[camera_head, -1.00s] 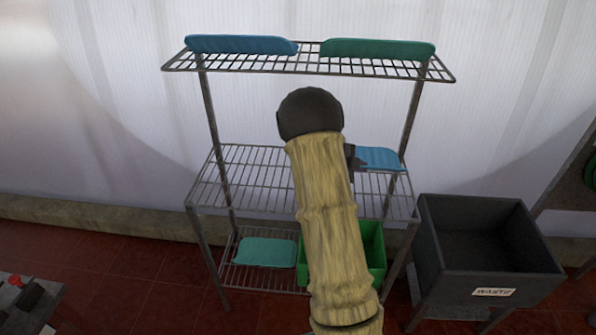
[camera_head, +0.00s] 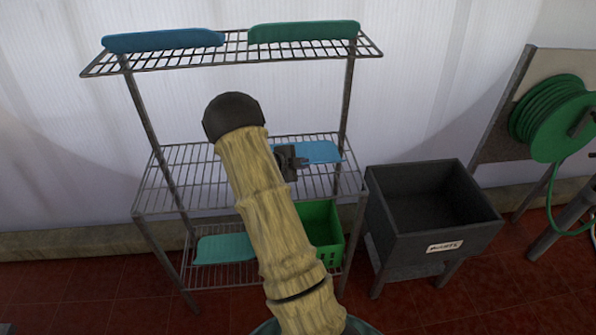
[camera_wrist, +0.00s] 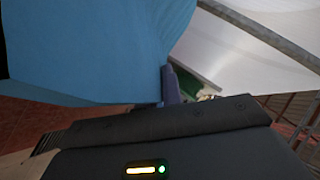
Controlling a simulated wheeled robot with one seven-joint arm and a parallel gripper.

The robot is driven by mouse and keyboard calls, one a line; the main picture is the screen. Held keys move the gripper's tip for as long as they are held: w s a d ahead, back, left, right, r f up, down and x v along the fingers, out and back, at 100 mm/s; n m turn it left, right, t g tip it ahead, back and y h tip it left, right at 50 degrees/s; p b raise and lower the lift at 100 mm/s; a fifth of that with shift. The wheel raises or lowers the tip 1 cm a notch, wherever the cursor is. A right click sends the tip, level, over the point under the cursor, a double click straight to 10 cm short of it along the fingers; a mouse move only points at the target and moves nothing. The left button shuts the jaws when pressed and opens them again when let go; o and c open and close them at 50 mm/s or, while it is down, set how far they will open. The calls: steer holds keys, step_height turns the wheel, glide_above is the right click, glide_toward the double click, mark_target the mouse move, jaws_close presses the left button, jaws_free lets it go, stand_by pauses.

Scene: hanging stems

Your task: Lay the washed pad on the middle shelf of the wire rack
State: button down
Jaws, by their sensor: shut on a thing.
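My gripper (camera_head: 300,161) is shut on a blue pad (camera_head: 318,152) at the right end of the wire rack's middle shelf (camera_head: 172,180). The pad extends to the right of the jaws, level with that shelf in the head view; whether it touches the wires I cannot tell. My forearm hides the middle of the shelf. In the wrist view the pad (camera_wrist: 95,45) fills the upper left, close to the camera. A finger (camera_wrist: 172,85) shows at its lower right edge.
A blue pad (camera_head: 160,40) and a green pad (camera_head: 305,31) lie on the top shelf. A teal pad (camera_head: 222,248) and a green crate (camera_head: 328,240) sit low in the rack. A dark bin (camera_head: 425,225) and green hose reel (camera_head: 552,115) stand right. The middle shelf's left part is bare.

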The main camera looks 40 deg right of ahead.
steer(key=shift+s+d, duration=0.15)
steer(key=shift+s, duration=0.15)
step_height(320, 180, down, 3)
steer(key=shift+w+r, duration=0.15)
steer(key=shift+r, duration=0.05)
steer(key=shift+f, duration=0.55)
steer(key=c, duration=1.6)
jaws_free()
steer(key=shift+f, duration=0.1)
steer(key=shift+o, duration=0.2)
